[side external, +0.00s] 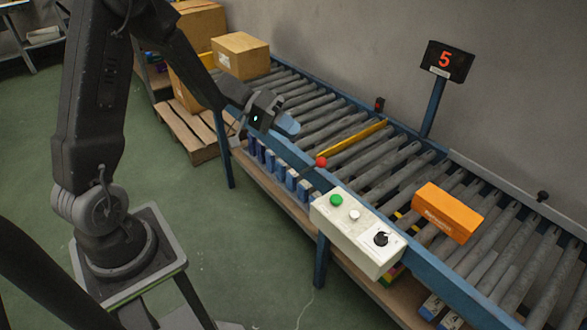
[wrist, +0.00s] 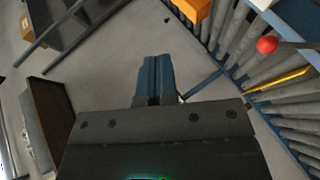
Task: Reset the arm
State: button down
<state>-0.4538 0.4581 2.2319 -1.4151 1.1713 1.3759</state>
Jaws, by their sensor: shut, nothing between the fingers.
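My gripper (side external: 287,125) shows in the side external view above the near rail of the roller conveyor (side external: 340,171), left of the red ball-topped lever (side external: 321,162). Its blue fingers are together and hold nothing; they also show closed in the wrist view (wrist: 154,75). In the wrist view the red ball (wrist: 266,45) is at the upper right, apart from the fingers. No sock can be made out in either view.
A control box (side external: 352,235) with green, white and black controls hangs on the near rail. An orange box (side external: 447,212) lies on the rollers. Cardboard boxes (side external: 240,55) stand at the far end. Green floor is clear in front.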

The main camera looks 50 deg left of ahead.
jog(key=s+d+r+m+g+y, duration=0.1)
jog(key=s+d+r+m+g, duration=0.15)
jog(key=s+d+r, duration=0.3)
jog(key=s+r+t+y, duration=0.1)
jog(key=s+r+y, duration=0.2)
jog(key=s+y, duration=0.2)
jog(key=s+d+r+y, duration=0.1)
jog(key=s+r+y, duration=0.2)
jog(key=s, duration=0.7)
jog(key=y, duration=0.2)
jog(key=shift+s+d+r+t+y, duration=0.2)
jog(key=shift+s+r+t+y, duration=0.1)
jog(key=shift+s+r+t, duration=0.1)
jog(key=c, duration=1.9)
grip_release()
jog(key=shift+w, duration=0.1)
